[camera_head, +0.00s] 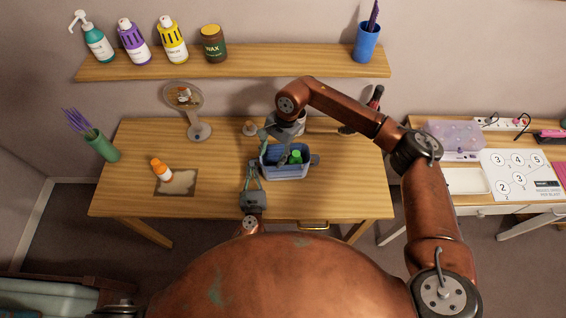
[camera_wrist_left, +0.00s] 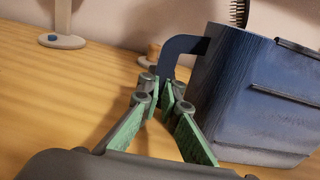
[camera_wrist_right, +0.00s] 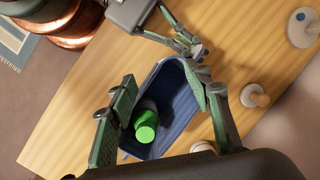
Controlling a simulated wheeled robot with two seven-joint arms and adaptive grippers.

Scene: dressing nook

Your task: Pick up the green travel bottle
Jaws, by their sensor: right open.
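The green travel bottle (camera_head: 296,157) stands inside a blue bin (camera_head: 287,174) on the wooden table. In the right wrist view the bottle (camera_wrist_right: 146,126) is near one end of the bin (camera_wrist_right: 182,125), its green cap facing the camera. The lower part of the bottle is hard to see.
A shelf (camera_head: 240,63) with several bottles hangs above. The table's front left is clear.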

